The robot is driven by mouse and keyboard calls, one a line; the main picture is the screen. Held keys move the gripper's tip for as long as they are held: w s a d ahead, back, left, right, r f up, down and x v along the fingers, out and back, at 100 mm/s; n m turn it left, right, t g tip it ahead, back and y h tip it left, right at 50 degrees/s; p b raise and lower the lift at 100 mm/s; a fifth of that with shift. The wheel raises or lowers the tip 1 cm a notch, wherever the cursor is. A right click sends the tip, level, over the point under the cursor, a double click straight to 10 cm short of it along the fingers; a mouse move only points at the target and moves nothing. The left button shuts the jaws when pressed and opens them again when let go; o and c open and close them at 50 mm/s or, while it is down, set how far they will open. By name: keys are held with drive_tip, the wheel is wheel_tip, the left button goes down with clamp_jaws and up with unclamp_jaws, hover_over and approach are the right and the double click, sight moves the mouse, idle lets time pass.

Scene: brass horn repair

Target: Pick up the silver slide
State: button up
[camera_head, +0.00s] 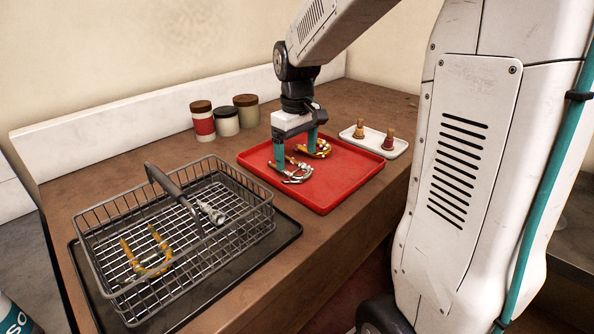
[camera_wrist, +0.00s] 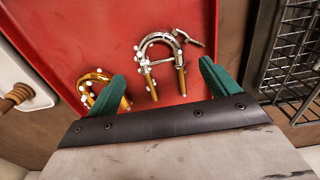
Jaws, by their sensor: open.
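The silver slide (camera_head: 297,178) lies on the red tray (camera_head: 335,192). In the wrist view the silver slide (camera_wrist: 142,57) is a U-shaped tube with brass-coloured leg ends and a small side piece near its bend. My gripper (camera_head: 296,158) is over the tray with its teal fingers pointing down, open and empty. In the wrist view the silver slide lies ahead of and between the fingers of my gripper (camera_wrist: 162,72), with its leg ends nearest. I cannot tell the exact height of the fingertips above the tray.
A golden slide (camera_head: 322,149) lies on the tray close to one finger; it also shows in the wrist view (camera_wrist: 87,82). A wire basket (camera_head: 258,215) with a handle holds another U-shaped slide. A white tray (camera_head: 395,152) with small corked items and several jars (camera_head: 227,122) stand nearby.

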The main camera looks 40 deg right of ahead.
sight(296, 162)
wheel_tip(296, 162, down, 3)
drive_tip(key=shift+f, duration=0.15)
drive_tip(key=shift+a, duration=0.1)
drive_tip(key=c, duration=1.1)
